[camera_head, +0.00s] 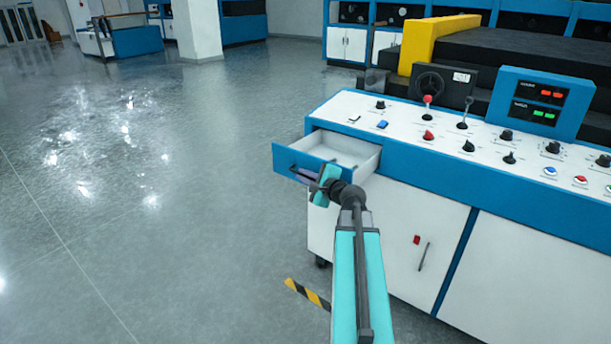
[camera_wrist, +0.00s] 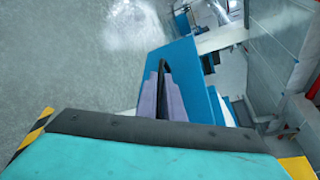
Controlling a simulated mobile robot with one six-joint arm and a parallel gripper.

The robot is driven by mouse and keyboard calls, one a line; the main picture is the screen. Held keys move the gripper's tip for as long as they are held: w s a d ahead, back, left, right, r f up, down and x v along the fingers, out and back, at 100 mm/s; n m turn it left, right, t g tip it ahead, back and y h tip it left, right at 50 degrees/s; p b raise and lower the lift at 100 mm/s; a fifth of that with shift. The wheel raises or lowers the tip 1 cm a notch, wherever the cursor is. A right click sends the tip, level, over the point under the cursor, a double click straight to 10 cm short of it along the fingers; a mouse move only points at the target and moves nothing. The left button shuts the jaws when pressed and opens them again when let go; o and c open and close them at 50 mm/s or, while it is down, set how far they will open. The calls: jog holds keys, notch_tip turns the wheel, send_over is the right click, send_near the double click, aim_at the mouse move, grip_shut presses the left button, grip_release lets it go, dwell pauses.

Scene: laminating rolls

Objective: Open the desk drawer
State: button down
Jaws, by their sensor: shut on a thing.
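The desk drawer (camera_head: 325,155) is pulled out of the blue and white control desk (camera_head: 384,210). Its blue front faces left, and its white inside looks empty where I see it. My gripper (camera_head: 315,173) is at the drawer's front, shut on the dark drawer handle (camera_head: 294,168). In the wrist view, the gripper fingers (camera_wrist: 162,98) meet at the dark handle in front of the blue drawer front (camera_wrist: 180,62). The gripper and arm hide part of the drawer's near side.
The desk top carries knobs, levers and a blue display box (camera_head: 541,102). A cabinet door with a handle (camera_head: 424,257) is below, right of my arm. A yellow and black floor stripe (camera_head: 307,294) lies by the desk. The floor to the left is clear.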

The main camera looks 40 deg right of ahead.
jog(key=shift+s+d+f, duration=0.1)
jog(key=c, duration=2.2)
grip_release()
jog(key=shift+v, duration=2.8)
jog(key=shift+b, duration=1.05)
jog(key=b, duration=0.4)
jog(key=shift+s, duration=0.4)
jog(key=b+v, duration=0.2)
jog(key=b, duration=0.4)
